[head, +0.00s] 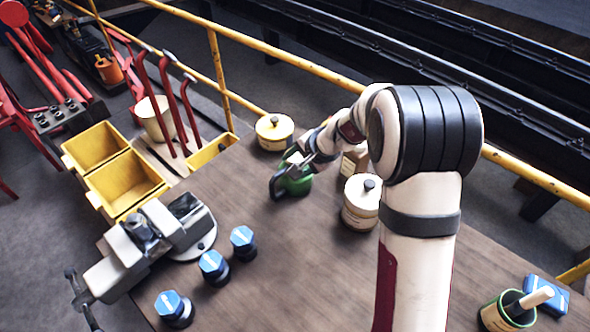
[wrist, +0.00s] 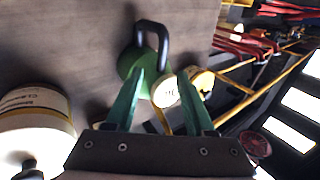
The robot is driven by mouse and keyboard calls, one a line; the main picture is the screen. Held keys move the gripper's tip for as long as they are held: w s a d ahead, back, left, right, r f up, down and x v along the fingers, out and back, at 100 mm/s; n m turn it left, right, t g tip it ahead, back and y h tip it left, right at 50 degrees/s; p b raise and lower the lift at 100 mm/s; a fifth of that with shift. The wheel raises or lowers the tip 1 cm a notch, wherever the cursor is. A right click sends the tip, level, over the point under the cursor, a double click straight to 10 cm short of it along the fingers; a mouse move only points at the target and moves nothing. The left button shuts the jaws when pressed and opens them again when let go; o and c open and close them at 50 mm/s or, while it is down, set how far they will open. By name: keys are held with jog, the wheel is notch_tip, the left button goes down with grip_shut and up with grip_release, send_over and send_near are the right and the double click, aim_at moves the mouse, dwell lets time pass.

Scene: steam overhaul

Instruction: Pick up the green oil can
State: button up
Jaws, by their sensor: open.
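The green oil can (head: 294,184) with a black handle stands on the brown bench near its far edge in the head view. In the wrist view the green oil can (wrist: 130,62) is just beyond my fingertips, its black handle pointing up in the picture. My gripper (wrist: 161,74) is open, its two green fingers apart with nothing clearly held between them. In the head view my gripper (head: 303,160) is right at the can's upper part and covers some of it. I cannot tell whether the fingers touch the can.
A cream tin with a dark knob (head: 360,208) stands close right of the can; another tin (head: 274,132) stands behind it. Several blue-topped jars (head: 243,243) and a vise (head: 172,228) are at left. A yellow rail (head: 330,75) runs behind. The front middle bench is clear.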

aim_at(285, 170)
jog(key=x, duration=0.4)
jog(key=shift+a+f, duration=0.1)
jog(key=shift+a, duration=0.25)
grip_shut()
dwell(0.9)
